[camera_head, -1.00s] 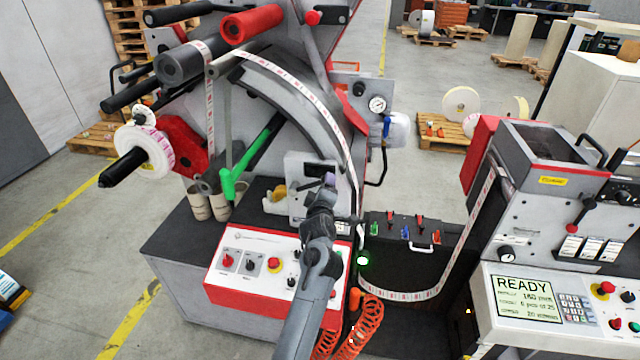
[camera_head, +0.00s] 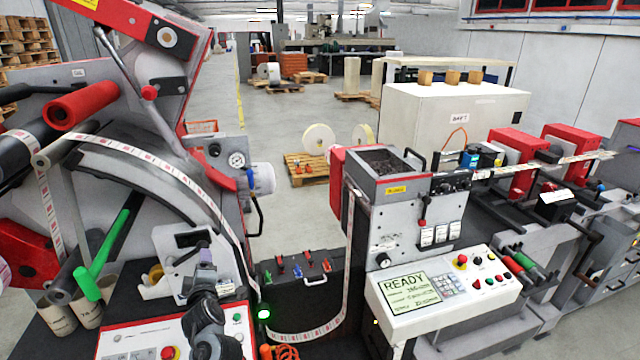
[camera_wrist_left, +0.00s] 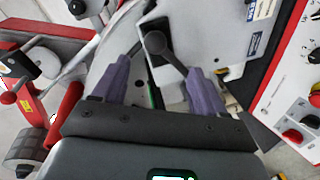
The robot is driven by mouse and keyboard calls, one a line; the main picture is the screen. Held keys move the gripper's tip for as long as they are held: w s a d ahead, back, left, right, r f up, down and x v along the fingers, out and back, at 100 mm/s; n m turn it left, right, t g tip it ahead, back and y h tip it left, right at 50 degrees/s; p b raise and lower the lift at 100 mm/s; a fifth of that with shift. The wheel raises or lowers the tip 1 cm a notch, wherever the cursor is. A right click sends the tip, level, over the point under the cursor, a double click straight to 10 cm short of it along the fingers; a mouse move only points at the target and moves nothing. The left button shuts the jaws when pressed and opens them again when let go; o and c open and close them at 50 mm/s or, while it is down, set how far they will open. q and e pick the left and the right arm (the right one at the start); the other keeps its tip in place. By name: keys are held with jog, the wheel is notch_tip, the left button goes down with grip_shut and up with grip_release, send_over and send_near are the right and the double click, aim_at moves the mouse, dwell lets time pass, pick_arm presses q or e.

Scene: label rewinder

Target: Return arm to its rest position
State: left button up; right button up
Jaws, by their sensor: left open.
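My left arm comes in from the bottom of the head view, with its gripper (camera_head: 205,262) in front of the rewinder's grey plate (camera_head: 168,240). In the left wrist view the two purple fingers of the left gripper (camera_wrist_left: 158,72) are spread apart. A dark ball-ended lever (camera_wrist_left: 154,42) shows in the gap between them. I cannot tell whether a finger touches it; nothing is clamped. My right gripper is in neither view.
The control panel (camera_head: 140,340) with its red button lies close beside my left arm. A green hammer-shaped tool (camera_head: 90,278) stands to the left. A label web (camera_head: 348,250) loops across to the machine with the READY screen (camera_head: 408,290). A black toolbox (camera_head: 300,295) stands behind.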

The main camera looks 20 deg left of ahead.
pick_arm(q)
jog(key=s+f+m+h, duration=0.1)
jog(key=s+f+m, duration=0.3)
jog(key=s+f, duration=0.85)
jog(key=s+d+f+m+g+h, duration=0.1)
jog(key=s+d+f+m+h, duration=0.25)
jog(key=d, duration=0.25)
jog(key=s+d+f+m+h, duration=0.2)
jog(key=s+d+f+m, duration=0.1)
jog(key=d+m, duration=0.15)
jog(key=s+d+r+m+g+h, duration=0.2)
jog(key=s+d+m+g+h, duration=0.35)
jog(key=s+d+m, duration=0.85)
jog(key=s+d+r+n+g+y+p, duration=0.1)
jog(key=s+d+r+n+g+p, duration=0.1)
jog(key=r+p, duration=1.2)
jog(key=shift+s+d+n, duration=0.3)
jog(key=shift+s, duration=0.2)
